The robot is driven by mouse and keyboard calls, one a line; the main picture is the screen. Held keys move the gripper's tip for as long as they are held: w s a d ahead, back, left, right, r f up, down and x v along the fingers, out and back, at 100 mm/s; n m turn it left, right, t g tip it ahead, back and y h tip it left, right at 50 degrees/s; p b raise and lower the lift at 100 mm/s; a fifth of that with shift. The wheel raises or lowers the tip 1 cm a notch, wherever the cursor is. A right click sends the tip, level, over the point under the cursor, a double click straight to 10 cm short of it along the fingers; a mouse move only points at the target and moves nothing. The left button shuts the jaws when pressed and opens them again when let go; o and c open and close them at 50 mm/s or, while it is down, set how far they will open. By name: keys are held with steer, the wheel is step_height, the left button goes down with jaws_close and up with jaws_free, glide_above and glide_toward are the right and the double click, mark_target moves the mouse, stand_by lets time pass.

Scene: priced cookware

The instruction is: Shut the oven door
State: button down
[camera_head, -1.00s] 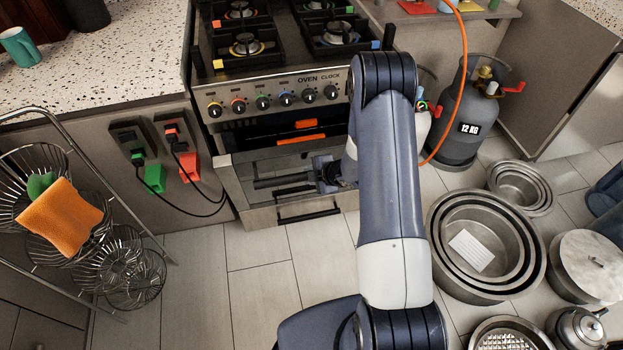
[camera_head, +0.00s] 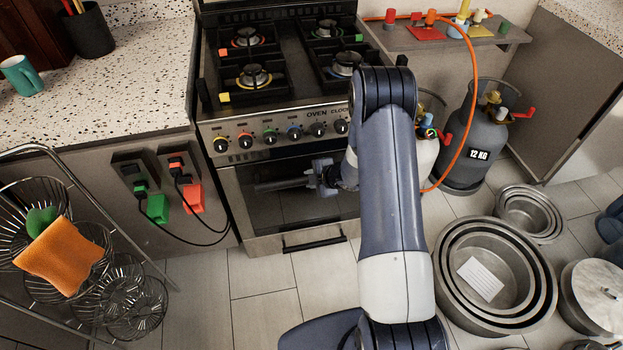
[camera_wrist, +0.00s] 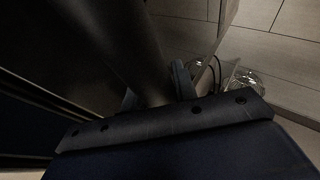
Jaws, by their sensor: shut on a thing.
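The oven (camera_head: 270,115) stands at the back, with its row of knobs above the door. The oven door (camera_head: 280,215), with a dark glass panel, stands upright against the oven front and looks shut or nearly so. The dark door handle (camera_head: 280,184) runs across its upper part. My gripper (camera_head: 314,180) is shut on the handle near the right side. In the wrist view my gripper (camera_wrist: 155,93) has its fingers on either side of the dark handle bar (camera_wrist: 125,45). My arm hides the door's right edge.
Gas cylinders (camera_head: 470,140) stand right of the oven, with an orange hose (camera_head: 462,95). Nested metal pans (camera_head: 490,275) lie on the floor at right. A wire rack (camera_head: 120,215) with an orange sponge (camera_head: 62,256) stands at left. The floor before the oven is clear.

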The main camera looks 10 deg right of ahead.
steer(key=c, duration=1.4)
jaws_free()
steer(key=shift+o, duration=0.2)
steer(key=v, duration=1)
steer(key=shift+s+d+r+p, duration=0.2)
steer(key=shift+r+p, duration=0.1)
steer(key=shift+p, duration=0.15)
steer(key=shift+a+f, duration=0.1)
steer(key=b+x, duration=0.1)
steer(key=x, duration=0.9)
steer(key=shift+w+a+f, duration=0.15)
steer(key=shift+w+f, duration=0.05)
steer(key=shift+f, duration=0.05)
steer(key=shift+s, duration=0.25)
